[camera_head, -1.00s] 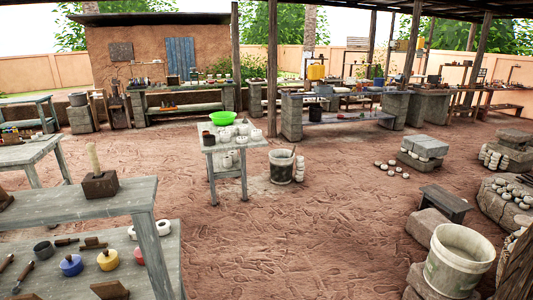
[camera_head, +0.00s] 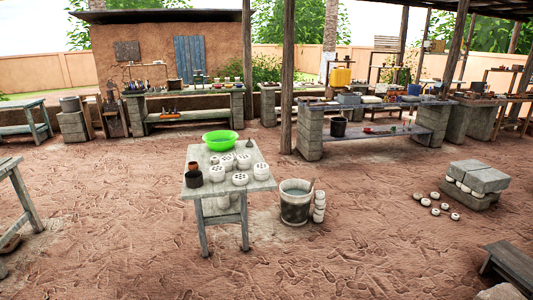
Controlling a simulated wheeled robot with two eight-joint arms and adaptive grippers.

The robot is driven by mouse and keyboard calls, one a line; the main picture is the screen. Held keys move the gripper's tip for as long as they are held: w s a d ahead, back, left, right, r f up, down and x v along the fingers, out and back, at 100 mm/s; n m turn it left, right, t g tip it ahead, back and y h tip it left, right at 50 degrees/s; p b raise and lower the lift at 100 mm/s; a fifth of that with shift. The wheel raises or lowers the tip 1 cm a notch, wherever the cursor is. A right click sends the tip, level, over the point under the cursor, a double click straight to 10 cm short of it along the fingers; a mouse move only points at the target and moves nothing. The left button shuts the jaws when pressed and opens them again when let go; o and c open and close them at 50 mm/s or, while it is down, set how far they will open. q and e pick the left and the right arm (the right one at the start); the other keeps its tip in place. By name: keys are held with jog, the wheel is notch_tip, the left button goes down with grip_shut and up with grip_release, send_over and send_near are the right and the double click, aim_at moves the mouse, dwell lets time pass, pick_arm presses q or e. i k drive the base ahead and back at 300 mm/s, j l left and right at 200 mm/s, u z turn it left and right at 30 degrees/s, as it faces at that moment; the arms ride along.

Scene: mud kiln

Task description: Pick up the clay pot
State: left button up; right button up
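A small grey table (camera_head: 258,172) stands ahead of me, left of centre. On its left side sit a small reddish-brown pot (camera_head: 193,167) and a dark pot (camera_head: 193,180), close together. I cannot tell for sure which one is the clay pot. Several white round pieces with dark holes (camera_head: 217,174) and a green bowl (camera_head: 220,140) share the tabletop. Neither of my grippers is in view.
A grey bucket (camera_head: 295,208) stands on the ground right of the table, beside stacked white pieces (camera_head: 319,207). Stone blocks (camera_head: 478,178) and a low bench (camera_head: 513,265) are at the right. A workbench (camera_head: 15,195) edges in at left. Ground in front is clear.

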aim_at(193, 166)
jog(key=i+l+u, duration=0.15)
jog(key=i+u, duration=0.2)
jog(key=i, duration=0.25)
jog(key=i+l+u, duration=0.4)
jog(key=i, duration=0.15)
jog(key=i+l+u, duration=0.35)
jog(key=i, duration=0.2)
jog(key=i+j, duration=2)
jog(key=i, duration=0.2)
